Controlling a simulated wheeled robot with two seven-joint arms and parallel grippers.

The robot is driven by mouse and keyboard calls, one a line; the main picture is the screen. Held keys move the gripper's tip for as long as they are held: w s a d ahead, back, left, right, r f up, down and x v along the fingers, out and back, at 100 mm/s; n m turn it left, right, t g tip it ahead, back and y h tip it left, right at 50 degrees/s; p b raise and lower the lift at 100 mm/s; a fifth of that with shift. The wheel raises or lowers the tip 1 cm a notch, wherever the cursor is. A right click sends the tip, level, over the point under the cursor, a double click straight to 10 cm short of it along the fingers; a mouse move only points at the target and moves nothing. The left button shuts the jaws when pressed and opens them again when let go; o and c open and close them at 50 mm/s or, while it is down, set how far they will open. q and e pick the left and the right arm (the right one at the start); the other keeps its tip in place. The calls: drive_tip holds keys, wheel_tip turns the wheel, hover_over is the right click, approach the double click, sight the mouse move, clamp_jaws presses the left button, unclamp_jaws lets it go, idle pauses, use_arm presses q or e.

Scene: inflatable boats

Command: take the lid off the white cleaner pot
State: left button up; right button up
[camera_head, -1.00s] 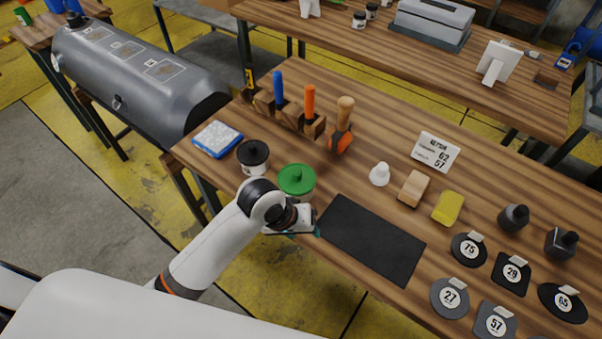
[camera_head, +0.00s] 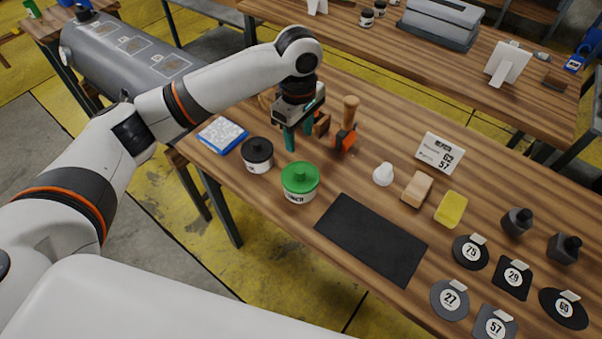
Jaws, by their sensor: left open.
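Two white pots stand at the table's left front. One pot (camera_head: 299,196) has a green lid (camera_head: 300,178) with a knob, seated on top. The other pot (camera_head: 260,167) has a black lid (camera_head: 257,150), also seated. Both carry labels too small to read surely, so I cannot tell which is the cleaner. My left gripper (camera_head: 299,136) points down with its teal fingers apart and empty. In the picture it is just above and behind the green-lidded pot, apart from both lids. My right gripper is out of view.
A black mat (camera_head: 371,240) lies right of the pots. An orange-and-black tool with a wooden handle (camera_head: 349,112) stands near the gripper. A blue-edged white pad (camera_head: 222,134) lies left. A white bottle (camera_head: 384,174), wooden block (camera_head: 417,189) and yellow sponge (camera_head: 451,209) stand further right.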

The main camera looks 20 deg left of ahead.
use_arm(q)
hover_over(300, 170)
drive_tip(key=f, duration=0.5)
drive_tip(key=shift+w+a+f+p, duration=0.2)
drive_tip(key=shift+w+f+p, duration=0.1)
drive_tip(key=shift+f, duration=0.05)
drive_tip(key=f, duration=0.3)
drive_tip(key=f+p, duration=0.1)
drive_tip(key=shift+s+d+f, duration=0.15)
drive_tip(key=shift+s+d, duration=0.1)
drive_tip(key=shift+s, duration=0.1)
drive_tip(key=shift+f, duration=0.4)
drive_tip(key=shift+c, duration=0.2)
